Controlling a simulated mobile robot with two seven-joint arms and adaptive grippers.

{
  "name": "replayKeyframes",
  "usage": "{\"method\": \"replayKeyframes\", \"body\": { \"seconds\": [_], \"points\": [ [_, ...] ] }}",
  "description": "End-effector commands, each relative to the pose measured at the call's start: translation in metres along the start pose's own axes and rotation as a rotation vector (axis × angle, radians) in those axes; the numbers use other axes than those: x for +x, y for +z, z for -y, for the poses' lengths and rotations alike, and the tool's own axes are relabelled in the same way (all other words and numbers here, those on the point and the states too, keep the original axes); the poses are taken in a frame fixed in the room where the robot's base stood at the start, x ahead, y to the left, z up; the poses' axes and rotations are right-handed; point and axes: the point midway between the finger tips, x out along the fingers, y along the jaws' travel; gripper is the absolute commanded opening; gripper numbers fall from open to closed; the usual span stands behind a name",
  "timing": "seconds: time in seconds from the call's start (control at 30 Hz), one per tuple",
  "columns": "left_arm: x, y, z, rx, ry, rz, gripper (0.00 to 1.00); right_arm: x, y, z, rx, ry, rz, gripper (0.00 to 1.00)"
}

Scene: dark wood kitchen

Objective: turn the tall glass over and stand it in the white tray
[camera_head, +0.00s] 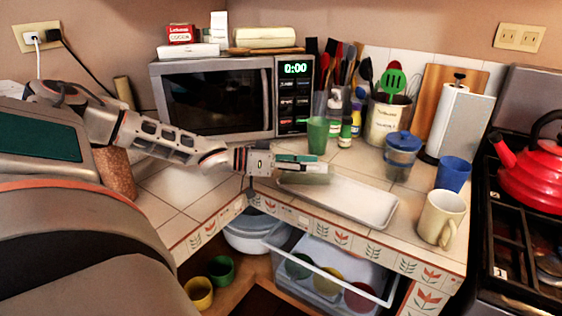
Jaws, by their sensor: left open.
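A tall green glass (317,136) stands on the tiled counter in front of the microwave's right side; it is the likeliest tall glass. The long, shallow white tray (362,206) lies on the counter near the front edge and looks empty. My left gripper (318,168) reaches in from the left and is open with nothing seen between its fingers. It is over the tray's far left end, in front of the green glass and apart from it. It hides part of the tray's left end. My right gripper is not in view.
A blue-lidded jar (402,160), a blue cup (453,175) and a cream mug (440,218) stand right of the tray. Bottles and a utensil crock (387,122) are behind. The microwave (222,98) is at the back. An open clear drawer (330,270) juts out below the counter.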

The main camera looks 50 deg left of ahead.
Motion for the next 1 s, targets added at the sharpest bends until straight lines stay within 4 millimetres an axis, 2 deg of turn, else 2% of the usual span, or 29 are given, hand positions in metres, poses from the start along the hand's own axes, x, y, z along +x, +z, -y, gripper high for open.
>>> {"method": "replayKeyframes", "body": {
  "seconds": [0.53,0.77,1.0],
  "points": [
    [-0.024,-0.002,-0.001,0.0,0.002,-0.005,0.59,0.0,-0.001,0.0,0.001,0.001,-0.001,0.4],
    [-0.051,-0.001,-0.001,0.001,0.001,0.0,0.59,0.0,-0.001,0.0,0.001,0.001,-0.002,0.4],
    [-0.086,-0.001,0.0,0.003,-0.001,-0.001,0.59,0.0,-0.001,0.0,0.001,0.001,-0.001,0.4]
  ]
}}
